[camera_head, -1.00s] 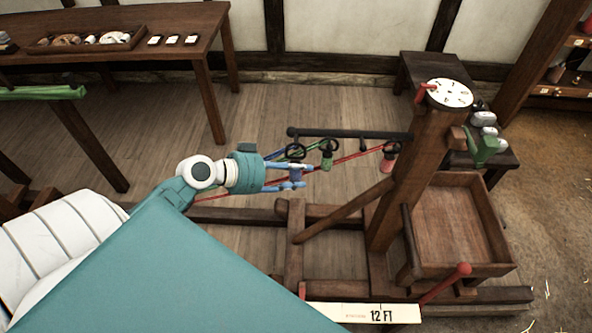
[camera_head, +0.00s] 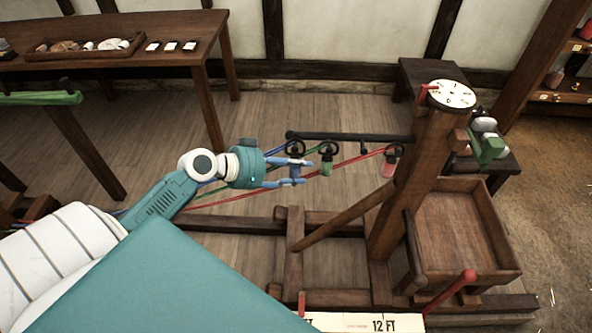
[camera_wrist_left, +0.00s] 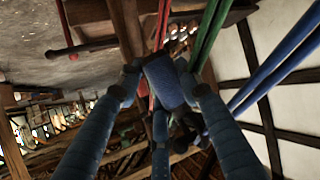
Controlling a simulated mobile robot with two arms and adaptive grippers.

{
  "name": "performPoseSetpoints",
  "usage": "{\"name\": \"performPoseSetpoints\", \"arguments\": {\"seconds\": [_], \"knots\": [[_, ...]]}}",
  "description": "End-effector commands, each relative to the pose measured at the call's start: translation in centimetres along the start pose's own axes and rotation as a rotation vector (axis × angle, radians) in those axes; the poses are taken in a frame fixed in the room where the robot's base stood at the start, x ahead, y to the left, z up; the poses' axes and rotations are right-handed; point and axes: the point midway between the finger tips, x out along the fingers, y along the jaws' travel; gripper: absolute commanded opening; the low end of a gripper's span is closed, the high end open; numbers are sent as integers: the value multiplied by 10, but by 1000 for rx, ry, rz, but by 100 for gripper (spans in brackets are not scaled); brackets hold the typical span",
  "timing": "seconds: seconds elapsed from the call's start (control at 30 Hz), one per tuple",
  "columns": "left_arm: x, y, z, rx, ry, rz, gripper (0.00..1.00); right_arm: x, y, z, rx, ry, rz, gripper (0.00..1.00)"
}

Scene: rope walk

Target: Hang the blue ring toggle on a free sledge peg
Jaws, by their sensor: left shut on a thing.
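My left gripper (camera_head: 299,171) is shut on the blue ring toggle, just below the near left end of the dark sledge bar (camera_head: 345,135). The toggle's blue body (camera_wrist_left: 165,82) shows between the fingertips in the left wrist view. In the head view the fingers mostly cover it. A black ring (camera_head: 296,148) shows above the fingers at the bar's left end; I cannot tell whether it is around a peg. A green toggle (camera_head: 327,165) and a red toggle (camera_head: 388,168) hang from the bar. A peg (camera_head: 363,147) between them looks bare. My right gripper is not in view.
A wooden post (camera_head: 405,190) with a white dial (camera_head: 451,95) carries the bar. An open wooden box (camera_head: 455,235) is at the right. Green, red and blue ropes run left from the toggles, close to my left arm. A table with a tray (camera_head: 85,46) stands back left.

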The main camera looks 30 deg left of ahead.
Motion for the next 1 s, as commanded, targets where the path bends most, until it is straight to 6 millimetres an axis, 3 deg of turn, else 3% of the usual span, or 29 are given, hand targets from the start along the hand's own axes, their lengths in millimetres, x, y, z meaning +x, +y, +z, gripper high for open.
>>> {"name": "performPoseSetpoints", "arguments": {"seconds": [0.47,0.5,0.57,1.0], "knots": [[0,0,0,0,1,0,8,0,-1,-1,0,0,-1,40],[0,0,0,0,1,0,43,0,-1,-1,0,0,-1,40],[0,0,0,0,1,0,55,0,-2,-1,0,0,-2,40],[-9,0,1,-1,-1,0,57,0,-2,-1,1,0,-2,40]]}}
